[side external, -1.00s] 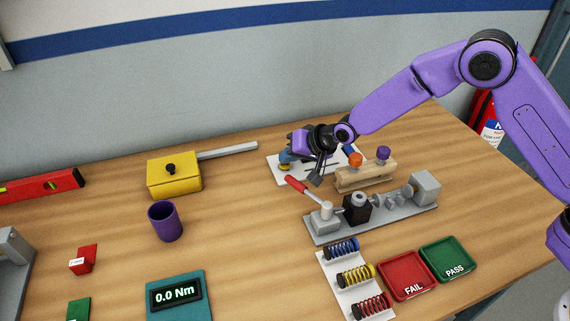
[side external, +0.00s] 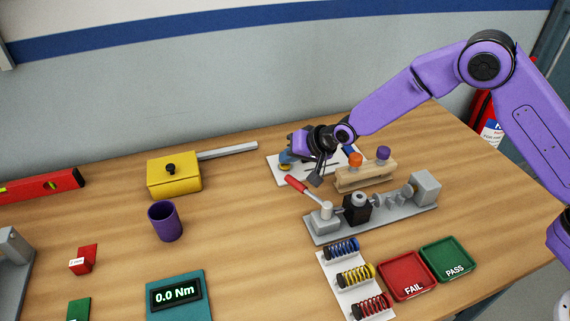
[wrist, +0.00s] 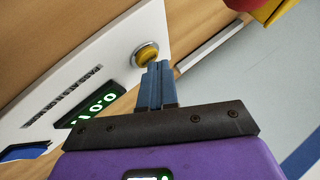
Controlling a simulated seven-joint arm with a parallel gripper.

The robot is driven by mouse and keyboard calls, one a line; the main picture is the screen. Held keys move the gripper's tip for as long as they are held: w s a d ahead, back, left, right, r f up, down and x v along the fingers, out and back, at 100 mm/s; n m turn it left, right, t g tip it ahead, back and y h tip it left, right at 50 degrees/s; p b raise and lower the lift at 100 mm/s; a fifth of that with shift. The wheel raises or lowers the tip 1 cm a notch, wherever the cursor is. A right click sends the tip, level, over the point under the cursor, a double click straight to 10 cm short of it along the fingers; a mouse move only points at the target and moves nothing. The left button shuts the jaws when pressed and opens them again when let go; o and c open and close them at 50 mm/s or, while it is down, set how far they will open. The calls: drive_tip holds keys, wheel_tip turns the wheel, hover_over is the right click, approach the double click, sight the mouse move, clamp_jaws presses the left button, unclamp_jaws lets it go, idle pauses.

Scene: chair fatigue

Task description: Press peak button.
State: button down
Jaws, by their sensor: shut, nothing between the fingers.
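A yellow round button (wrist: 147,53) with a metal ring is set in a white panel (wrist: 75,40); in the side view the panel (side external: 277,176) lies at the back of the bench. The panel's printed label is too small to read surely. My gripper (wrist: 159,66) is shut and empty, its blue fingertips right at the lower right edge of the button in the wrist view. Whether they touch it I cannot tell. In the side view my gripper (side external: 286,161) is over the panel's left end and mostly hides the button.
A green-lit display (wrist: 95,100) and a dark blue part (wrist: 25,151) are on the panel. A wooden block (side external: 365,177) with orange and purple knobs and a grey fixture (side external: 325,232) with a red-handled lever stand just in front.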

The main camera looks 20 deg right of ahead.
sight(289, 166)
drive_tip(key=shift+r, duration=0.6)
drive_tip(key=shift+r, duration=2.5)
